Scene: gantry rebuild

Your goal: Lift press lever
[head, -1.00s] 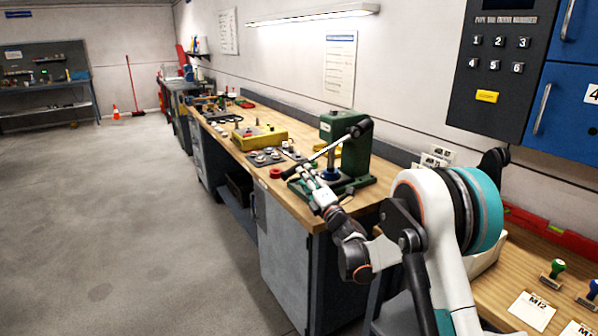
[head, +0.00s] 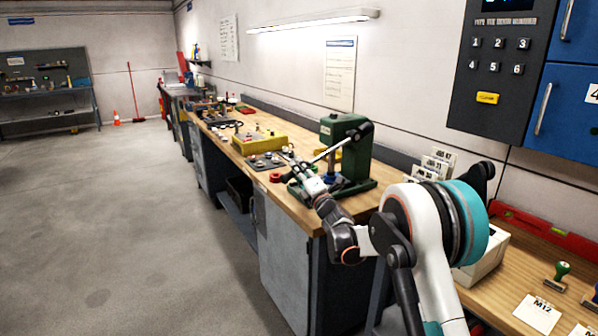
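A green arbor press (head: 352,152) stands on the wooden workbench, right of the middle in the head view. Its lever (head: 332,148) is a light bar that slopes from the dark hub at the upper right down to the left. My gripper (head: 296,168) is at the bench's front edge, close to the lever's lower left end. The fingers are small and overlap the lever end, so I cannot tell whether they touch it or are open or shut. My forearm hides part of the press base.
A blue cabinet and a dark keypad panel (head: 493,65) hang at the upper right. A white box (head: 484,258) stands beside my arm. The floor at left is clear.

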